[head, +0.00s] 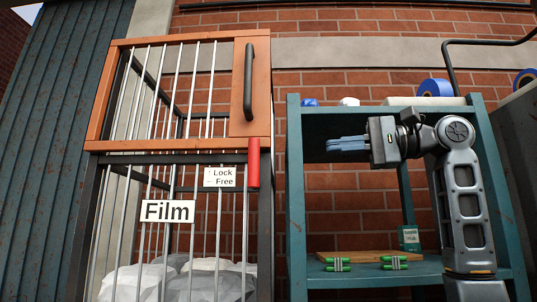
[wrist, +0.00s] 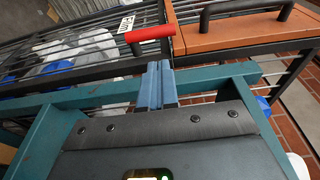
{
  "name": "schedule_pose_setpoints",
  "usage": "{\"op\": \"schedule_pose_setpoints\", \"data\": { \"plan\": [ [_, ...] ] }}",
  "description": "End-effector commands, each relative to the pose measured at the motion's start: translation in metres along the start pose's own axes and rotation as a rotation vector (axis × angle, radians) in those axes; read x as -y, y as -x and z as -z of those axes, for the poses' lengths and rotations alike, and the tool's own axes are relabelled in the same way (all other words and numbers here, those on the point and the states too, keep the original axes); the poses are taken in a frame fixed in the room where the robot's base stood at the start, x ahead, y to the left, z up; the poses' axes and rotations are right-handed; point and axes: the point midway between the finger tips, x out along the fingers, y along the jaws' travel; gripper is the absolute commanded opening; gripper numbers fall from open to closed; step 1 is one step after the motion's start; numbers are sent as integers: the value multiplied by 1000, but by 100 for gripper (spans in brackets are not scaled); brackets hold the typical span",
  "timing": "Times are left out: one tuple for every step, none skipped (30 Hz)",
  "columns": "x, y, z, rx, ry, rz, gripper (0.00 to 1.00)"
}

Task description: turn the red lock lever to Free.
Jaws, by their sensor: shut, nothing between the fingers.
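The red lock lever (head: 253,163) hangs upright on the cage front, just under the orange-framed gate (head: 251,125). A small sign (head: 219,177) beside it reads Lock with a short upright mark and Free with a level mark. The lever also shows in the wrist view (wrist: 150,33), beyond my fingertips. My gripper (head: 330,145) is shut and empty, its blue fingers pointing left towards the cage. In the wrist view my fingers (wrist: 158,66) end short of the lever, with a visible gap.
The cage (head: 92,225) carries a Film sign (head: 167,211) and holds pale bags (head: 212,283). A black handle (head: 248,82) is on the gate. A teal shelf (head: 296,200) with blue tape (head: 435,88) and green-ended items (head: 338,264) stands right of the cage, behind my arm.

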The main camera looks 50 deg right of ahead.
Motion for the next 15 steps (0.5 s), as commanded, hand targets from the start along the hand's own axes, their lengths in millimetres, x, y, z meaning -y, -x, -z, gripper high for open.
{"op": "schedule_pose_setpoints", "data": {
  "plan": [
    [0,0,0,0,0,0,0],
    [0,0,0,0,0,0,0],
    [0,0,0,0,0,0,0],
    [0,-1,0,0,0,1,0],
    [0,-2,0,0,0,0,0],
    [0,-3,0,0,0,0,0],
    [0,-6,0,0,0,0,0],
    [0,-8,0,0,0,0,0],
    [0,-13,0,1,0,-1,0],
    [0,-17,0,1,0,-1,0],
    [0,-21,0,2,0,-1,0],
    [0,-28,0,3,0,0,0],
    [0,-34,0,2,0,-1,0],
    [0,-39,0,2,-1,-2,0],
    [0,-47,0,3,-1,-1,0]
  ]
}}
